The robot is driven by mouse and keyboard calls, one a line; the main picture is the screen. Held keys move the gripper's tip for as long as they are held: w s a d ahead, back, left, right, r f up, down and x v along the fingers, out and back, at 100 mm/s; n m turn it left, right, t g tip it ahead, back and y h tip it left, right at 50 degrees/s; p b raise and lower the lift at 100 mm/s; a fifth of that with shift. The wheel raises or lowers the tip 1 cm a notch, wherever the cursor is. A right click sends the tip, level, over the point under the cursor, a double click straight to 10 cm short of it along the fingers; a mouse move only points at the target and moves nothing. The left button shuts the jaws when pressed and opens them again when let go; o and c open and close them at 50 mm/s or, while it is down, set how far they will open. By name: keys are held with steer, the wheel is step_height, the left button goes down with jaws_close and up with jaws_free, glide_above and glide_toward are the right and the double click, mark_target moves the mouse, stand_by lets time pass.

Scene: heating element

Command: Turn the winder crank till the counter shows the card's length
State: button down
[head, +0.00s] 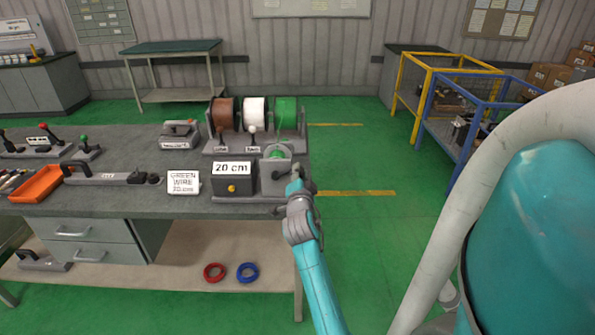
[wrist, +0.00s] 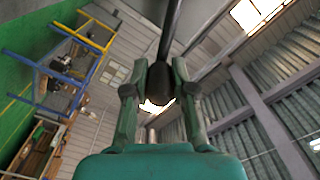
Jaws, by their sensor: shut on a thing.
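The winder (head: 276,168) stands at the right end of the workbench, with green wire on its drum. My gripper (head: 295,183) is at the winder's right front side. In the wrist view my gripper (wrist: 159,85) is shut on the dark crank knob (wrist: 160,84), whose rod runs up out of the picture. In the head view my gripper and arm hide most of the crank. The counter (head: 232,168) left of the winder reads 20 cm. The card (head: 184,182) left of the counter reads GREEN WIRE and a length that looks like 20 cm.
Brown, white and green wire spools (head: 254,114) stand behind the counter. An orange tray (head: 36,183) and several levered tools are on the left of the bench. Red and blue rings (head: 247,272) lie on the lower shelf. The green floor right of the bench is clear up to the blue cage (head: 470,120).

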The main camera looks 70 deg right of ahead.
steer(key=shift+s+f, duration=0.1)
steer(key=shift+f, duration=0.35)
steer(key=c, duration=0.9)
jaws_free()
steer(key=shift+c, duration=0.2)
steer(key=shift+r, duration=0.1)
steer(key=v, duration=1.2)
